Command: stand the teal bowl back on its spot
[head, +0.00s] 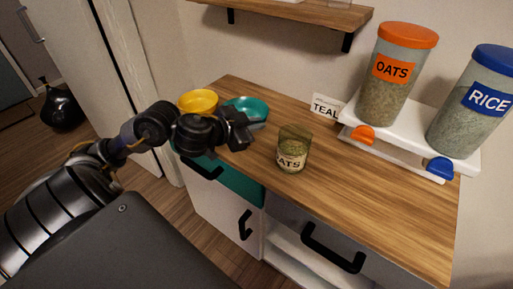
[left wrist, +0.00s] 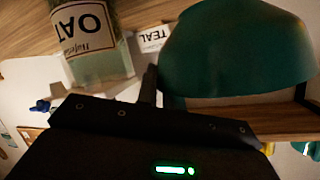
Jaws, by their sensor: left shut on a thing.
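The teal bowl (head: 247,106) is at the back left of the wooden counter in the head view, its open side up. It fills the upper right of the left wrist view (left wrist: 235,50), close to the fingers. My left gripper (head: 247,128) is shut on the bowl at its near side and hides part of it. I cannot tell whether the bowl touches the counter. A white card reading TEAL (head: 325,106) stands to the right, near the wall; it also shows in the left wrist view (left wrist: 153,38). My right gripper is not in view.
A yellow bowl (head: 198,101) is just left of the teal bowl. A glass labelled oats jar (head: 293,150) stands right of my gripper. Oats (head: 395,75) and rice (head: 472,105) dispensers stand on a white stand at right. A shelf (head: 300,12) hangs above. Counter before the card is clear.

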